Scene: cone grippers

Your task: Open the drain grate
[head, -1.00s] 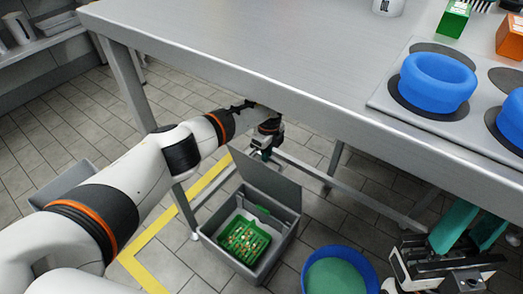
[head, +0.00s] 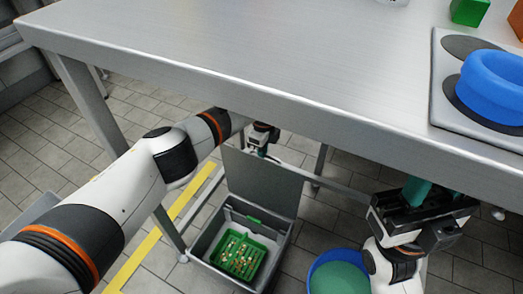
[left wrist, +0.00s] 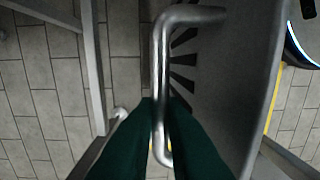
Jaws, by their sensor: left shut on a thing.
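The drain grate is a grey panel that stands raised like a lid (head: 262,180) on a grey box under the table. In the left wrist view, the grate (left wrist: 222,90) shows dark slots and a silver bar handle (left wrist: 160,60). My left gripper is behind the raised grate in the head view (head: 260,150), mostly hidden. In the left wrist view, its green fingers (left wrist: 162,112) are shut on the handle. My right gripper (head: 418,190) is at the right by the table's front edge, and its fingertips are not clear.
The grey box (head: 215,235) holds a green basket (head: 238,255) with small bits in it. A blue tub (head: 340,258) stands on the floor to its right. The steel table (head: 230,60) hangs over the grate, with its legs close by. A blue ring (head: 490,85) lies on top.

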